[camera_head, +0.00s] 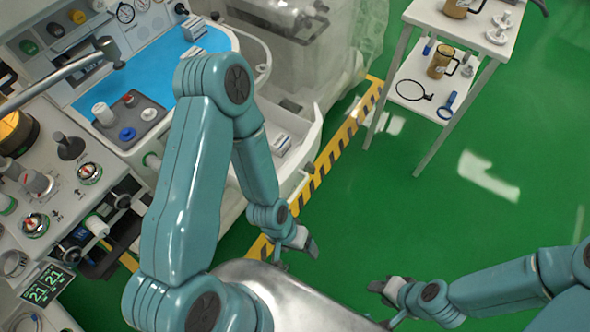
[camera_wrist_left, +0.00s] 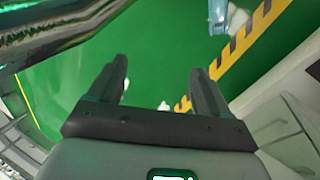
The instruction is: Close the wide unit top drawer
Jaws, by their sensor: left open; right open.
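The wide white unit with a blue top (camera_head: 215,42) stands at the upper left in the head view. On its right side a white drawer (camera_head: 308,140) appears pulled out, with small boxes (camera_head: 282,145) in it; my left arm hides part of it. White drawer fronts (camera_wrist_left: 280,130) show at the lower right in the left wrist view; I cannot tell which is the top one. My left gripper (camera_head: 296,254) is open and empty, in front of the unit and apart from it. It also shows in the wrist view (camera_wrist_left: 160,88). My right gripper (camera_head: 384,304) is open and empty over the floor.
A black and yellow floor stripe (camera_head: 335,150) runs along the unit. A white side table (camera_head: 425,97) with jugs stands at the upper right. Knobs and gauges (camera_head: 88,173) fill the left. Green floor (camera_head: 400,215) is clear on the right.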

